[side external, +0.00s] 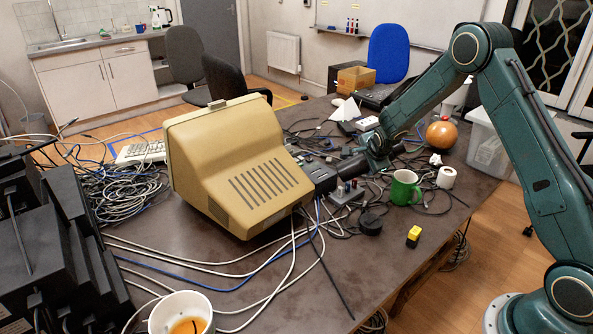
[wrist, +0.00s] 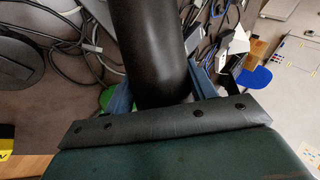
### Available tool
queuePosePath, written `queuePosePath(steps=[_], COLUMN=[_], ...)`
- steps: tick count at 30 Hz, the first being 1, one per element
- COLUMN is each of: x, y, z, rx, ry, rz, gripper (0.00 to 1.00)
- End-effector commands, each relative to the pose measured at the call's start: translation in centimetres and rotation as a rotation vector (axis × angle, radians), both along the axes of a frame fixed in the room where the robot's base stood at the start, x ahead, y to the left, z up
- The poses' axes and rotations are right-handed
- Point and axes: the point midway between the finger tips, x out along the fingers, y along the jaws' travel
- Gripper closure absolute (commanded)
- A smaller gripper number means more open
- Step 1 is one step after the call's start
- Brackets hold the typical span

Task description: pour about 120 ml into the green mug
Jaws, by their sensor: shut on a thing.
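The green mug (side external: 405,188) stands upright on the dark table in the side view, just right of and nearer than my gripper. A bit of green (wrist: 107,97), probably the mug, shows beside the left finger in the wrist view. My gripper (wrist: 163,95) is shut on a dark cylinder (wrist: 150,45), which looks like a bottle or flask. In the side view my gripper (side external: 375,155) holds this cylinder (side external: 350,167) nearly level, pointing left towards the monitor. Its far end is hard to make out among dark devices.
A beige monitor (side external: 235,165) stands left of the held cylinder. A power strip (side external: 345,192), cables, a black puck (side external: 369,224), a yellow block (side external: 413,236) and a white roll (side external: 446,177) lie around the mug. A white cup (side external: 182,313) with orange liquid stands at the front.

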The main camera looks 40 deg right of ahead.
Motion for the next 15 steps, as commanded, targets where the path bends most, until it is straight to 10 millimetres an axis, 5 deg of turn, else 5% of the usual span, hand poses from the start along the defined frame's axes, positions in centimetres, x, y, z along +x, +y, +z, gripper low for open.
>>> queuePosePath(steps=[15], x=[-0.1], y=[-0.2], z=[-1.9], rx=[0.21], ry=[-0.174], rz=[-0.002], gripper=[0.86])
